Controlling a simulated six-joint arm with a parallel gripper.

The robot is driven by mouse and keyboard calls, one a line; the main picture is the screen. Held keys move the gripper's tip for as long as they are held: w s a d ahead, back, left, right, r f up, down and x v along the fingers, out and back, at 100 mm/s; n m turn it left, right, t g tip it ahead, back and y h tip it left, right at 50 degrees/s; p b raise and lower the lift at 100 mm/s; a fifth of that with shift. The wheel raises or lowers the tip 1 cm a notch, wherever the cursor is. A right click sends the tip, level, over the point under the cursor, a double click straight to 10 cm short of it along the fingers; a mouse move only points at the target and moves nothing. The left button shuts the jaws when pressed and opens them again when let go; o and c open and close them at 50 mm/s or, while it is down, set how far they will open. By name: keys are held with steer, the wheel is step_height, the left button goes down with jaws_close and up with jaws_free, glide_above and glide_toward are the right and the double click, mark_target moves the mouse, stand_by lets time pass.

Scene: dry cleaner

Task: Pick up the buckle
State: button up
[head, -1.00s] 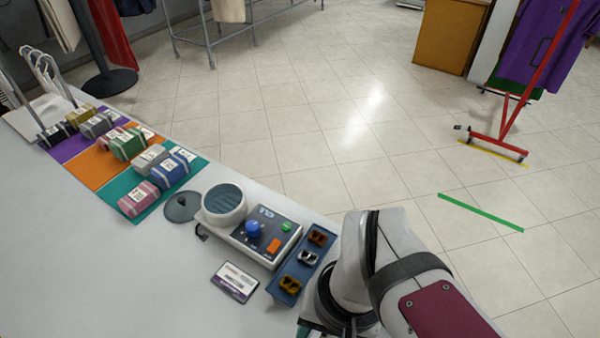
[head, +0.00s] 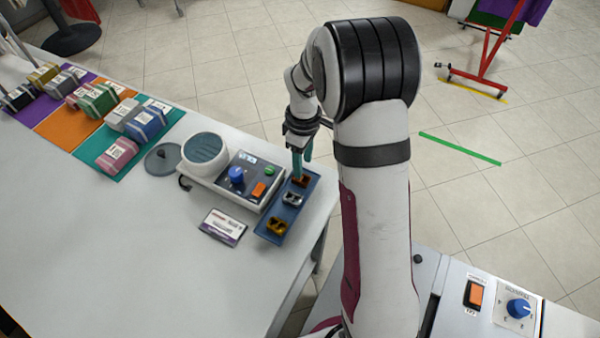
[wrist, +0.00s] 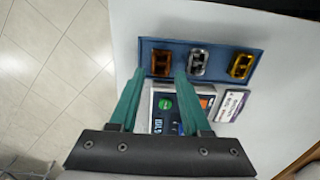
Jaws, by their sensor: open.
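Three buckles lie in a row on a blue tray (head: 284,212): a brown one (head: 301,180), a silver one (head: 292,199) and a gold one (head: 277,226). My gripper (head: 300,168) points down over the brown buckle at the far end of the tray. In the wrist view its teal fingers (wrist: 159,74) are apart and empty, with the brown buckle (wrist: 161,63) showing in the gap near the tips. The silver buckle (wrist: 197,63) is just right of the right fingertip, and the gold one (wrist: 240,66) is farther right. Exact height above the buckle is hard to tell.
A device with a blue knob (head: 236,175) and round top stands left of the tray. A printed card (head: 223,226) lies in front of it. Several labelled bundles sit on coloured mats at the left. The table's right edge is close beside the tray.

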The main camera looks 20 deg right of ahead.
mark_target(301, 179)
step_height(301, 179, down, 5)
steer(key=shift+a+f, duration=0.15)
jaws_close()
